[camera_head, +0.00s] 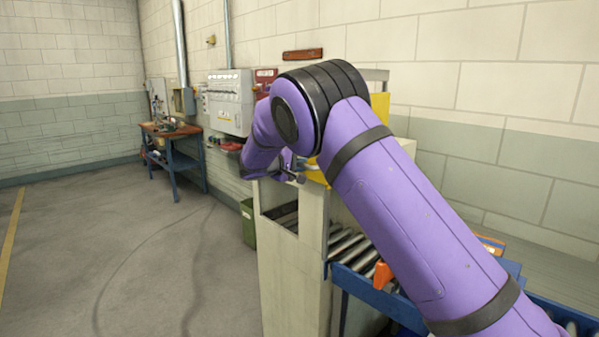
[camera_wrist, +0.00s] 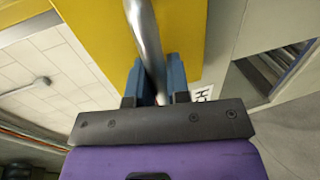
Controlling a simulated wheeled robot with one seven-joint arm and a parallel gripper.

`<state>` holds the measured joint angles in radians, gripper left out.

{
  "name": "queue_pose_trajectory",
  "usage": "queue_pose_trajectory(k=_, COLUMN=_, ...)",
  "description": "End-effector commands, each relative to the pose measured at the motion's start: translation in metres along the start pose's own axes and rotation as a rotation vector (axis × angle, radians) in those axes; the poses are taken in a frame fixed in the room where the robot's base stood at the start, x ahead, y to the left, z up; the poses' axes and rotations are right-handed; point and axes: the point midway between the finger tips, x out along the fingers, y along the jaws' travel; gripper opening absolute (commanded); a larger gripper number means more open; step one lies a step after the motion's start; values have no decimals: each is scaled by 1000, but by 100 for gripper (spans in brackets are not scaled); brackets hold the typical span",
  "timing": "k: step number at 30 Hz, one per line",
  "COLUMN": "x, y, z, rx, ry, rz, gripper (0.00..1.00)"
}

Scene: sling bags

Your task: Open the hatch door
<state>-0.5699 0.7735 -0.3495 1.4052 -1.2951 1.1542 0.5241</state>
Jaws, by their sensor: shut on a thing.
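The hatch door is a yellow panel (camera_wrist: 188,25) across the top of the wrist view. In the head view only parts of the yellow (camera_head: 380,108) show, behind my purple arm. A shiny metal bar handle (camera_wrist: 143,30) runs in front of the yellow panel. My gripper (camera_wrist: 155,88) has its two blue fingers on either side of this handle, shut on it. In the head view my arm hides most of the gripper. The pale cabinet (camera_head: 290,275) has an opening in its side, with metal rollers (camera_head: 345,245) showing beyond.
A blue-framed roller conveyor (camera_head: 365,290) adjoins the cabinet on the right, with an orange piece (camera_head: 383,275) at its edge. A workbench (camera_head: 172,135) and a grey wall box (camera_head: 230,100) stand farther back. The floor at the left is clear.

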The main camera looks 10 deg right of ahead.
Motion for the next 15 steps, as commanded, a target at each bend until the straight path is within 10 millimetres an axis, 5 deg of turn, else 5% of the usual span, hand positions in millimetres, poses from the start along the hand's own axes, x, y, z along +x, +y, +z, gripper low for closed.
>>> queue_pose_trajectory(k=8, x=0, y=0, z=0, rx=0, ry=0, rz=0, gripper=0)
queue_pose_trajectory(k=9, x=0, y=0, z=0, rx=0, ry=0, rz=0, gripper=26)
queue_pose_trajectory(k=11, x=0, y=0, z=0, rx=0, ry=0, rz=0, gripper=40)
queue_pose_trajectory(k=15, x=0, y=0, z=0, rx=0, ry=0, rz=0, gripper=42)
